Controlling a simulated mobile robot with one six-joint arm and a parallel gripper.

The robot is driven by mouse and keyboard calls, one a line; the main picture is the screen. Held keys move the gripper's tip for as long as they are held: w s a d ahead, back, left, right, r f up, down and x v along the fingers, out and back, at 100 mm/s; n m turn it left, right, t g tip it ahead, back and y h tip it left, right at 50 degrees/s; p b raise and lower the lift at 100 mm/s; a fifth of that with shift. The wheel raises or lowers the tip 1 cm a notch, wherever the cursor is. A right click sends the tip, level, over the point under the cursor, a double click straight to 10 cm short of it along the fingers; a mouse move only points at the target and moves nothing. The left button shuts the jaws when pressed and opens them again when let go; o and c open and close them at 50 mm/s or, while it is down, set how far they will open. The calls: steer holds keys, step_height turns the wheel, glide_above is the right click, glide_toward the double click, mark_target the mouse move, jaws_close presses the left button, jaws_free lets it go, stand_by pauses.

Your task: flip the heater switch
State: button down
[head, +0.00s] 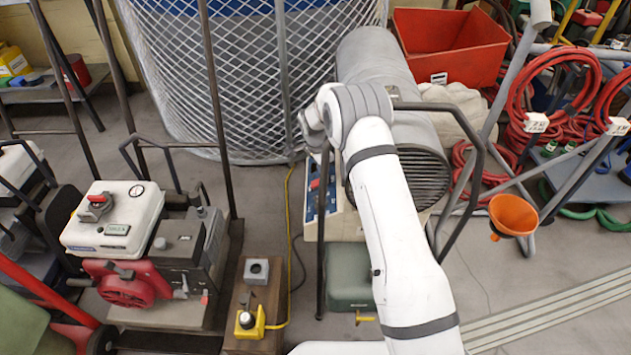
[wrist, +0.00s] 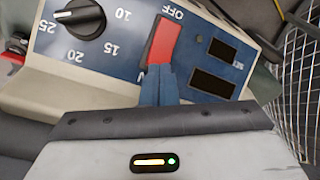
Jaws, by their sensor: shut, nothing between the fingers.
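The heater (head: 375,60) is a grey cylinder with a grille front, in the upper middle of the head view. Its control box shows a blue panel (wrist: 110,45) in the wrist view. The red heater switch (wrist: 165,42) is in the panel's middle, with OFF printed at its upper end; its lower end is hidden behind my fingers. In the head view the switch (head: 315,184) is small, left of my arm. My gripper (wrist: 159,70) is shut and empty, its blue fingertips at the switch's lower end. I cannot tell whether they touch, or which way the switch is tipped.
A black dial (wrist: 80,18) with numbers is left of the switch, and two dark display windows (wrist: 214,84) are right of it. A grey bar frame (head: 322,230) surrounds the heater. A generator (head: 130,240) stands left; an orange funnel (head: 514,214) is right.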

steer(key=shift+f, duration=0.45)
steer(key=shift+r, duration=0.1)
step_height(320, 180, up, 7)
steer(key=p, duration=0.2)
stand_by(0.6)
